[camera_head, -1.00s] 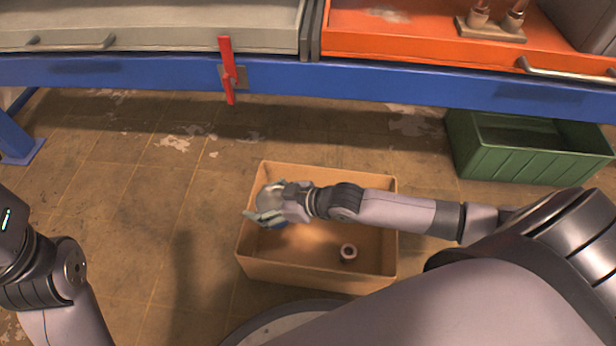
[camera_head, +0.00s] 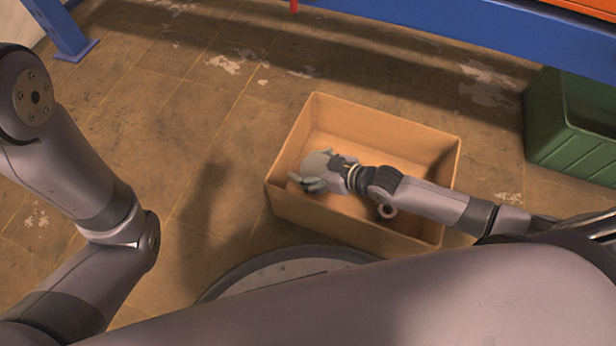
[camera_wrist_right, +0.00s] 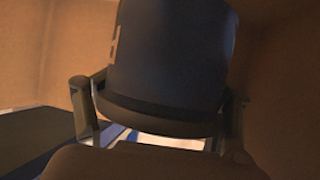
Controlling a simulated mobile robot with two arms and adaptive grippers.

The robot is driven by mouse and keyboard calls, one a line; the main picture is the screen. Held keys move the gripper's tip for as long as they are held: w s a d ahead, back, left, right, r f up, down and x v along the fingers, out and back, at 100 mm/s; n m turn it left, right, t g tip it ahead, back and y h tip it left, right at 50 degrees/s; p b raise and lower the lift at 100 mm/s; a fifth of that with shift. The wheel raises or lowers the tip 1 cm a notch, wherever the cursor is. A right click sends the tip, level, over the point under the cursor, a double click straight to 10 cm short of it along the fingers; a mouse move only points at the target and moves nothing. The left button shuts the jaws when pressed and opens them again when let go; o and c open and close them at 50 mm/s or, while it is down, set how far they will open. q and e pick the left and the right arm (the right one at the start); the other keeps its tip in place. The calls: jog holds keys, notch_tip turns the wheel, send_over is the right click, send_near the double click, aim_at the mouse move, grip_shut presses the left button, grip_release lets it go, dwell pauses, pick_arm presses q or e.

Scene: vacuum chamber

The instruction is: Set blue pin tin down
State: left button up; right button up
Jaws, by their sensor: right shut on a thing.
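My right gripper (camera_head: 311,173) reaches into the tan open box (camera_head: 448,178) on the floor, near its left side. In the right wrist view, its fingers (camera_wrist_right: 160,108) stand on either side of a large dark blue cylinder (camera_wrist_right: 172,50), which looks like the blue pin tin. The gripper is shut on it. In the head view the tin is hidden by the gripper, so I cannot tell whether it touches the box floor. My left arm shows at the left, but its gripper is out of view.
A small ring-shaped piece (camera_head: 387,211) lies in the box, partly behind my right forearm. A green bin (camera_head: 565,135) stands at the right. A blue bench beam (camera_head: 440,32) crosses above. The floor left of the box is clear.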

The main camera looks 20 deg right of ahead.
notch_tip(320, 180, down, 4)
jog(key=b, duration=0.3)
jog(key=shift+f, duration=0.25)
jog(key=shift+r, duration=0.15)
jog(key=shift+f, duration=0.2)
jog(key=o, duration=1.3)
